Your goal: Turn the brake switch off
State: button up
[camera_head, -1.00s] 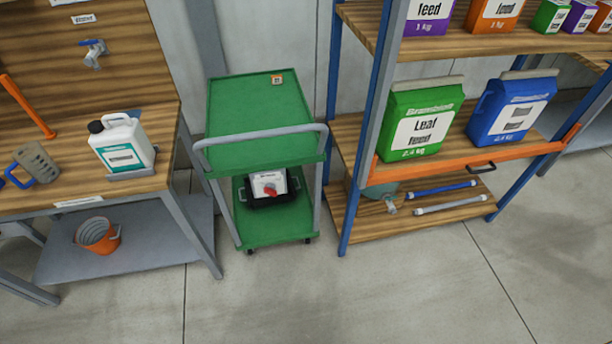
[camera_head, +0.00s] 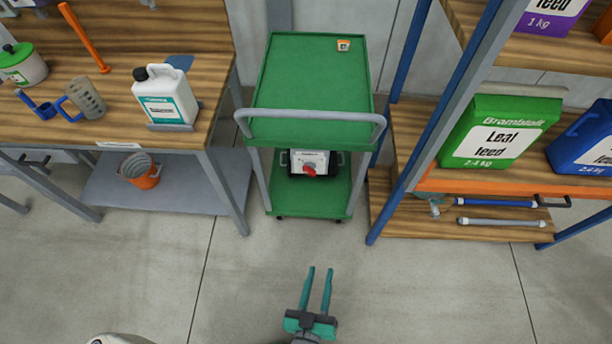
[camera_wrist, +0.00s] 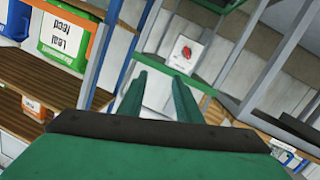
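The brake switch is a red knob (camera_head: 309,170) on a white-faced box (camera_head: 322,158) with dark sides. The box stands on the lower shelf of a green cart (camera_head: 310,90), under its top shelf. In the wrist view the red knob (camera_wrist: 186,52) shows on the white face beyond my fingertips. My gripper (camera_head: 319,270) is over the floor in front of the cart, well short of the box. Its two green fingers are apart with nothing between them. The knob's exact setting is too small to read.
The cart's grey handle (camera_head: 310,115) crosses in front, above the box. A wooden workbench (camera_head: 110,115) with a white jug (camera_head: 165,98) stands left. A shelf rack with a green Leaf feed pack (camera_head: 500,130) stands right. The floor before the cart is clear.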

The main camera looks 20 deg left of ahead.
jog(key=w+a+f+n+y, duration=0.1)
jog(key=w+a+f+n, duration=0.15)
jog(key=w, duration=0.35)
jog(key=w+a+f+n, duration=0.2)
jog(key=w+a+f, duration=0.15)
jog(key=w, duration=0.35)
jog(key=n+t+y, duration=0.1)
jog(key=n+y, duration=0.1)
jog(key=n, duration=0.1)
send_near(308, 173)
jog(key=x, duration=0.8)
jog(key=shift+w+f, duration=0.15)
jog(key=shift+f, duration=0.05)
jog(key=shift+a, duration=0.1)
grip_shut()
